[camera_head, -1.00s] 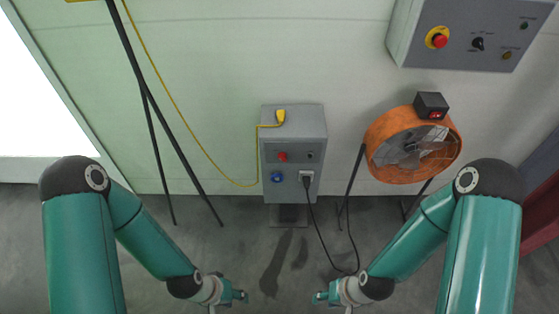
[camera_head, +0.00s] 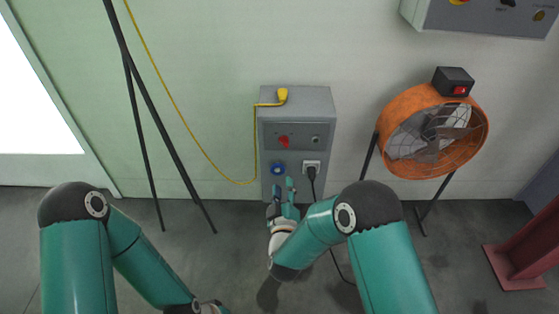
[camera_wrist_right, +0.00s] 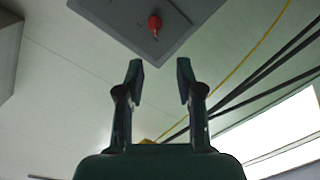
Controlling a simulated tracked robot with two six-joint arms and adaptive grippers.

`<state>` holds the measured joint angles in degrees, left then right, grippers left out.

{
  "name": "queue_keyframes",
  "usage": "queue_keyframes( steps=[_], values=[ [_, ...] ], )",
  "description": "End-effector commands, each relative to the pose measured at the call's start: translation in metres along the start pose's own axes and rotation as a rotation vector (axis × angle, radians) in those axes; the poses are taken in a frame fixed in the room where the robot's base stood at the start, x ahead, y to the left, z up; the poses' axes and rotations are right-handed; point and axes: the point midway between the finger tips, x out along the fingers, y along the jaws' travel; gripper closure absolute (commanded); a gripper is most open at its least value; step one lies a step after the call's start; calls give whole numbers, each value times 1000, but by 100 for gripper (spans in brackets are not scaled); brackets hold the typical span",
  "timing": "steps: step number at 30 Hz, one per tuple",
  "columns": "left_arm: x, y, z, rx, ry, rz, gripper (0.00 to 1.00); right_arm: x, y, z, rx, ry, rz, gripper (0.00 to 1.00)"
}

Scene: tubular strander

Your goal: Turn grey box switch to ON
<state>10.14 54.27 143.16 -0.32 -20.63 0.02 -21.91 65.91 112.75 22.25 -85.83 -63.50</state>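The grey box (camera_head: 322,100) stands against the wall in the middle of the head view. Its front has a red switch (camera_head: 284,141), a small round dark fitting (camera_head: 316,140), a blue socket (camera_head: 278,169) and a black plug (camera_head: 311,171). My right gripper (camera_head: 283,186) is in front of the box's lower part, fingers apart and empty, below the red switch in the picture. In the right wrist view the red switch (camera_wrist_right: 154,24) is beyond the open fingertips (camera_wrist_right: 158,72), apart from them. My left gripper (camera_head: 212,306) is at the bottom edge, mostly cut off.
An orange fan (camera_head: 392,125) with a black switch box (camera_head: 454,80) stands to the right. A grey wall panel (camera_head: 480,17) is at the upper right. A yellow cable (camera_head: 190,127) and black poles (camera_head: 150,90) are to the left. A black cord hangs near my right gripper.

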Motion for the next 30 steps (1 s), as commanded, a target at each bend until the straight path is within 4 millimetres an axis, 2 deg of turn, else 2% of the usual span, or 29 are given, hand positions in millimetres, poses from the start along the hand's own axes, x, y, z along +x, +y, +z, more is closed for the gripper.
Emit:
queue_keyframes(
  steps=[1, 8, 21, 30],
  values=[
    [6, -2, 0, 0, 1, 0, 60, 2, -3, -3, -18, 17, 25, 64],
    [6, -2, 0, 1, 1, 0, 60, 20, 2, -9, -37, 27, 51, 64],
    [11, -4, 0, 0, 1, 0, 60, 106, 6, -10, -35, 27, 49, 64],
    [16, -6, 0, 0, 1, 0, 60, 151, 7, -12, -36, 27, 47, 64]
  ],
)
